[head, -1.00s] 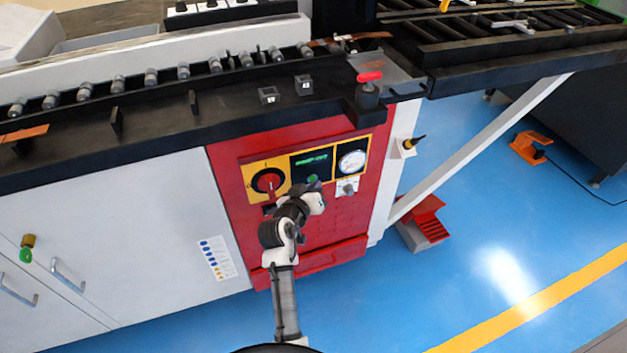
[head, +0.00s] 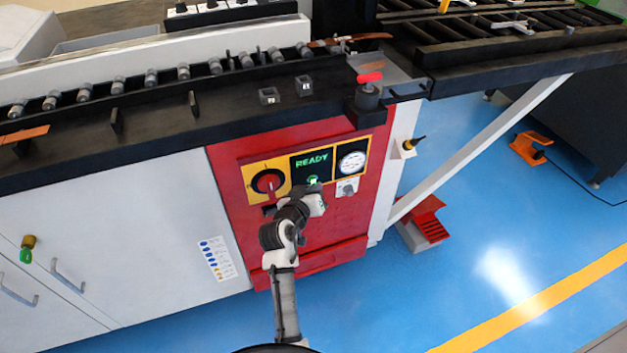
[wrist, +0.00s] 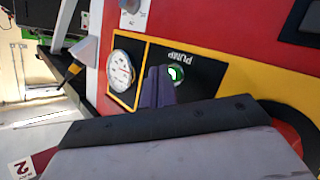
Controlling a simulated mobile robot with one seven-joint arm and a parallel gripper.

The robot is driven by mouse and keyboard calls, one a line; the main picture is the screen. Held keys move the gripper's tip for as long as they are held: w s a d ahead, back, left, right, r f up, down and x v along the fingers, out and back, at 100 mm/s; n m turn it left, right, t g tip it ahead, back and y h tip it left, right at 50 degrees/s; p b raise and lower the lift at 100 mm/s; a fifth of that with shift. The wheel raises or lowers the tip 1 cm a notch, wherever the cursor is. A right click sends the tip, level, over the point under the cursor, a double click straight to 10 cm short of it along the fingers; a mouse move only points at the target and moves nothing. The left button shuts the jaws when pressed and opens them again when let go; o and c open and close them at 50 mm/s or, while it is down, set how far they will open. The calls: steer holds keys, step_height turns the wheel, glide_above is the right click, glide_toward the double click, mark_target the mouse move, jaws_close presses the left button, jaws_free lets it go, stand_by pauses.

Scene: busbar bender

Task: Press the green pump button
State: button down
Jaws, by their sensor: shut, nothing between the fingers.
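The green pump button (head: 313,180) sits on the black panel below the display (head: 311,161), which reads READY in green. In the wrist view the button (wrist: 176,73) glows green-white beside the word PUMP. My gripper (wrist: 158,88) is shut and empty, its fingertips just beside the button in the picture. I cannot tell whether they touch it. In the head view my gripper (head: 316,187) is at the panel, just below the button, and my wrist hides part of the area under it.
A red rotary switch (head: 268,181) on yellow is left of the button. A red-topped knob (head: 369,82) stands on the bench edge above.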

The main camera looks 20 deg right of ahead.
steer(key=shift+s, duration=0.45)
steer(key=shift+s, duration=0.1)
steer(key=s+p, duration=0.1)
steer(key=s, duration=0.3)
steer(key=shift+s+d, duration=0.1)
steer(key=shift+s, duration=0.3)
stand_by(0.6)
